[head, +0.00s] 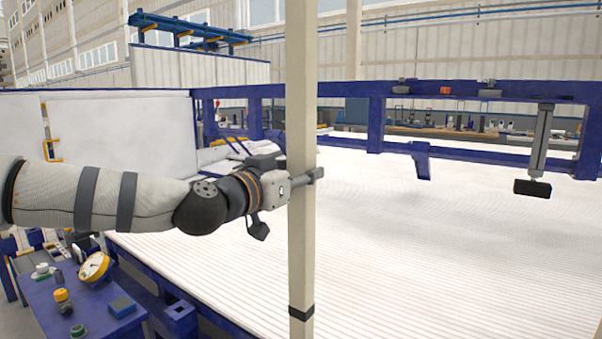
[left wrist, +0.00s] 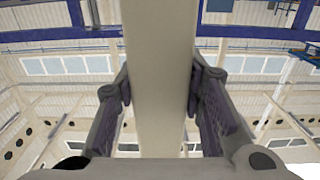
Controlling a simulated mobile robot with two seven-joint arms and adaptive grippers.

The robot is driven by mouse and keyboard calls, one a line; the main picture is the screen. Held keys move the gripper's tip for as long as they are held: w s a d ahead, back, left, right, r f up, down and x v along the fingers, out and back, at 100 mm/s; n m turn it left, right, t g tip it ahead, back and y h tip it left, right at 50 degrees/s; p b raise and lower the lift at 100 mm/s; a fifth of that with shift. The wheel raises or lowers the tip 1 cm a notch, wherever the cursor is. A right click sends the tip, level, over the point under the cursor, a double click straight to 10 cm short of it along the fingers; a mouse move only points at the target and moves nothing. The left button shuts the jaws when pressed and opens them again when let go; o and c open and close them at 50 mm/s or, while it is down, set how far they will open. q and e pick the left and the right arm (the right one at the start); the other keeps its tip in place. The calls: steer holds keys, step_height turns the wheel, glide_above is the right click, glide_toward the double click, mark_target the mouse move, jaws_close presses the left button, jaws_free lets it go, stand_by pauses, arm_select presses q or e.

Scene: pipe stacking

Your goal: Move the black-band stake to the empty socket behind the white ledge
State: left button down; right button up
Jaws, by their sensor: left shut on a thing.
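The black-band stake (head: 302,90) is a tall cream post, close to upright, running past the top of the head view. Its black band (head: 301,312) shows near the bottom, and its lower end is out of frame or cut off. My left gripper (head: 303,181) is shut on the stake at about mid-picture height. In the left wrist view the two fingers (left wrist: 158,88) press on both sides of the stake (left wrist: 158,40). I cannot make out an empty socket, and I cannot tell which white edge is the ledge. My right gripper is not in view.
A large white ribbed bed (head: 440,250) in a blue frame (head: 375,120) fills the right. A blue cart (head: 95,318) with a gauge (head: 94,267) and small parts stands at lower left. White panels (head: 120,125) stand behind my left arm. A black-ended bracket (head: 533,188) hangs at right.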

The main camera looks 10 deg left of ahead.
mark_target(296, 202)
arm_select(q)
steer(key=shift+s+r, duration=0.15)
steer(key=shift+r, duration=0.1)
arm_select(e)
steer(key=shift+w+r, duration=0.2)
arm_select(q)
steer(key=shift+f, duration=0.5)
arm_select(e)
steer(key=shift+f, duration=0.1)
arm_select(q)
steer(key=shift+f, duration=0.95)
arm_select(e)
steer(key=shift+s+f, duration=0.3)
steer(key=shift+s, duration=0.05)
arm_select(q)
steer(key=shift+f, duration=0.1)
steer(key=shift+f+b, duration=0.6)
steer(key=shift+f, duration=0.55)
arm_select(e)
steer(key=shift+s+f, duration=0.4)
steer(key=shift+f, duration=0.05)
arm_select(q)
steer(key=shift+f, duration=0.1)
